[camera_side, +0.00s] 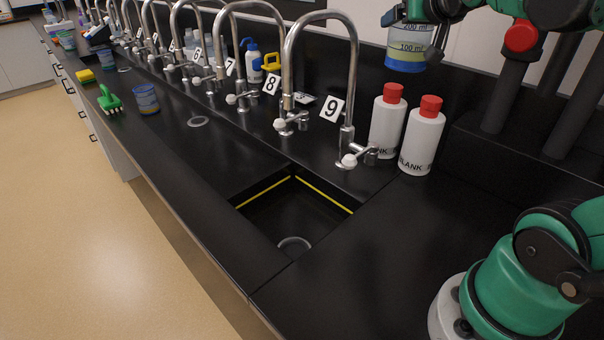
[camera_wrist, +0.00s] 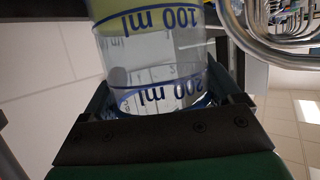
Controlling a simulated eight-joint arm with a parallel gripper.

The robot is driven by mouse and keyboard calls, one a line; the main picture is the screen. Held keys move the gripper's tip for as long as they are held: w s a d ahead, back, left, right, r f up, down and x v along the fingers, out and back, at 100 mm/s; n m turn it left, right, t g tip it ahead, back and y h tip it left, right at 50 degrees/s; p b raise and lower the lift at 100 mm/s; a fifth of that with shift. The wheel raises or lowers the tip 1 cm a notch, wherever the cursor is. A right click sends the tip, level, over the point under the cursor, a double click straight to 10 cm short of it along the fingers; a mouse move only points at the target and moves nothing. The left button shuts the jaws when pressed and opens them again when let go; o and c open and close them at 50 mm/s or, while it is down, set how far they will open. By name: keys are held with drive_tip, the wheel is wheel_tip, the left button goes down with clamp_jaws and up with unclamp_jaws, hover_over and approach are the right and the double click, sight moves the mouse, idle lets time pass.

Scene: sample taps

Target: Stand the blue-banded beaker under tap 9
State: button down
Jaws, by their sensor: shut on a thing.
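The blue-banded beaker (camera_side: 405,60) is clear, with a "100 ml" mark, a yellowish band and blue at its base. It is held high at the upper right of the side view, above and behind the two white bottles. My gripper (camera_side: 414,22) is shut on its upper part. In the wrist view the beaker (camera_wrist: 150,45) sits between both fingers, its marks upside down in the picture.
Two white bottles with red caps (camera_side: 387,125) (camera_side: 421,137) stand close right of tap 9. The recessed basin has yellow-striped edges and a drain ring (camera_side: 294,243). Tap 8 (camera_side: 285,70) is to the left. A blue cup (camera_side: 146,100) and green brush (camera_side: 109,100) lie farther left.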

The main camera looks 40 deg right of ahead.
drive_tip(key=s+d+r, duration=0.2)
drive_tip(key=d+r, duration=0.2)
drive_tip(key=r, duration=0.2)
drive_tip(key=shift+n+t+y, duration=0.4)
drive_tip(key=shift+n+y, duration=0.1)
drive_tip(key=w+a+f, duration=0.1)
drive_tip(key=f, duration=0.1)
drive_tip(key=w+a+f, duration=0.1)
drive_tip(key=f, duration=0.1)
drive_tip(key=w+a+f, duration=0.1)
drive_tip(key=shift+w+a+f, duration=0.1)
drive_tip(key=shift+w+f, duration=0.15)
drive_tip(key=shift+f, duration=0.15)
drive_tip(key=w+a+f+n+t+y, duration=0.1)
drive_tip(key=a+f+n+y, duration=0.25)
drive_tip(key=a+f, duration=0.45)
drive_tip(key=w+a+f+n+t+y, duration=0.1)
drive_tip(key=w+a+f+n+y, duration=0.2)
drive_tip(key=a, duration=0.8)
drive_tip(key=s+d+f, duration=0.1)
drive_tip(key=d, duration=0.5)
drive_tip(key=shift+s+d+y, duration=0.15)
drive_tip(key=shift+s+y, duration=0.1)
drive_tip(key=shift+y, duration=0.1)
drive_tip(key=w+a+f+n+y, duration=0.2)
drive_tip(key=w+a+f, duration=0.4)
drive_tip(key=f, duration=0.3)
drive_tip(key=shift+w+a+n+y, duration=0.4)
drive_tip(key=shift+w+y, duration=0.2)
drive_tip(key=shift+w, duration=0.25)
